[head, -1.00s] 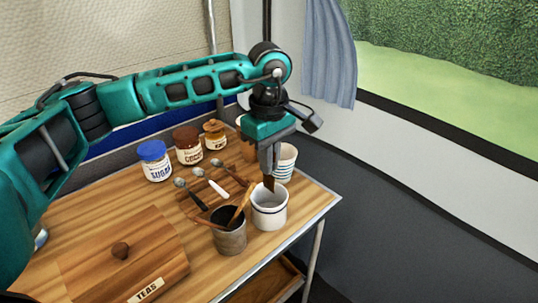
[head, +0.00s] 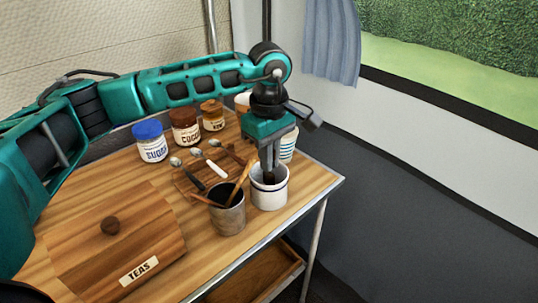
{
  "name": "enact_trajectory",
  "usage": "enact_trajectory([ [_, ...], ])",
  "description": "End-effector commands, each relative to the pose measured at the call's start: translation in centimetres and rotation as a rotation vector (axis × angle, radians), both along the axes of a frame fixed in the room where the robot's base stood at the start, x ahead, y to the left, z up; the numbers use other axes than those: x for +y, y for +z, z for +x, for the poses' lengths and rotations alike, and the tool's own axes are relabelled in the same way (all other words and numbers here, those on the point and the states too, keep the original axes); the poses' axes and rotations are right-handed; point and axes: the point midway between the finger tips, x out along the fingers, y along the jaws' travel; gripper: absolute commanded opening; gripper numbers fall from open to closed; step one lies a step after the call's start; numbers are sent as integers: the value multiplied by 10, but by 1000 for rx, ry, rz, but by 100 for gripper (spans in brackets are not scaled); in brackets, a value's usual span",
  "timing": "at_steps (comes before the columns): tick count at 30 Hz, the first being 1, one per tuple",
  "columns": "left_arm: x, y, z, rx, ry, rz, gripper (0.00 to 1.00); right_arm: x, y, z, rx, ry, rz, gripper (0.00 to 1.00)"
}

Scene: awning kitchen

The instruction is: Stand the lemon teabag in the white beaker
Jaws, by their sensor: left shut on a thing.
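The white beaker (head: 270,198), with a dark line below its rim, stands upright near the right edge of the wooden table. My left gripper (head: 269,174) points straight down over it, its fingertips at the mouth of the beaker. The gripper is shut on a thin item, the teabag by its place. The teabag is mostly hidden now by the fingers and the beaker's wall, and its label cannot be read. My right gripper is not in view.
A grey metal pot (head: 229,215) with wooden sticks stands close left of the beaker. A striped cup (head: 288,146) is behind it. Spoons lie on a board (head: 190,181). Sugar (head: 150,143) and cocoa (head: 185,127) jars stand at the back. A TEAS box lid (head: 115,245) is front left.

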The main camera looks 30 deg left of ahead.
Motion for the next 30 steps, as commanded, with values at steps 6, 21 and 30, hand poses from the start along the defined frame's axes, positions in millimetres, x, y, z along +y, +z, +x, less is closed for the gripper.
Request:
enact_trajectory([
  [6, 0, 0, 0, 0, 0, 0, 10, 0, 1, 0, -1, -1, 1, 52],
  [21, 0, 0, 0, 1, 0, 0, 37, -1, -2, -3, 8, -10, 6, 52],
  [30, -1, 37, 1, -5, 0, -2, 37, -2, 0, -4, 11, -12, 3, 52],
])
